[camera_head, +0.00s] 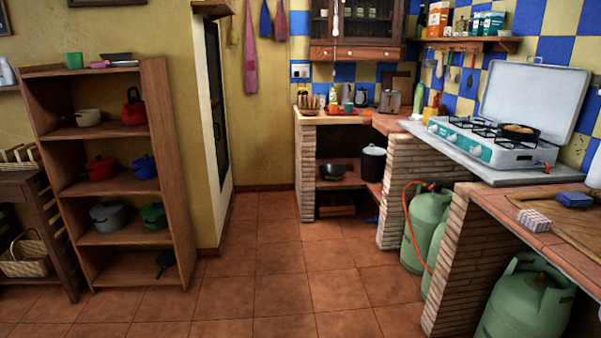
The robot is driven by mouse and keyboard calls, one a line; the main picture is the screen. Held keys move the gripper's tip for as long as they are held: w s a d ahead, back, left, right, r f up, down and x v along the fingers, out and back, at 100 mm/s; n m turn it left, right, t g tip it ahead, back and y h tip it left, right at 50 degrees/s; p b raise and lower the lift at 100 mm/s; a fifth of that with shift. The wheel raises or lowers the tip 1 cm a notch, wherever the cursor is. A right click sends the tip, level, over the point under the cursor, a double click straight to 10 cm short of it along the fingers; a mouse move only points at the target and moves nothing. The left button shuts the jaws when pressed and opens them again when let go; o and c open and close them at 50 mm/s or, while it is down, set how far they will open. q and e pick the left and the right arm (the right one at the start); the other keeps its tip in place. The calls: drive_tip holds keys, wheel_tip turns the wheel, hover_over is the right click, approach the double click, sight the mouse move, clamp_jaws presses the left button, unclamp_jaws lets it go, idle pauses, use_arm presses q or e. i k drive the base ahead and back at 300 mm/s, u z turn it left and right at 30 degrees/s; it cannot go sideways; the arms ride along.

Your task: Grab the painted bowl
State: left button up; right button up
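I cannot make out a clearly painted bowl. A dark, wide bowl or pan (333,171) sits on the shelf under the far counter, left of a dark pot with a pale lid (373,163). A small light dish (504,33) stands at the right end of the upper wall shelf, too small to tell its pattern. Neither of my grippers is in view.
A wooden shelf unit (160,150) with several pots stands at left. A brick counter with a gas stove (486,140) and green gas cylinders (527,300) lines the right. The tiled floor (280,270) between is clear.

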sight(331, 172)
drive_tip(key=z, duration=0.2)
drive_tip(key=i, duration=4.65)
drive_tip(key=u, duration=0.1)
drive_tip(key=i, duration=1.4)
drive_tip(key=u, duration=0.15)
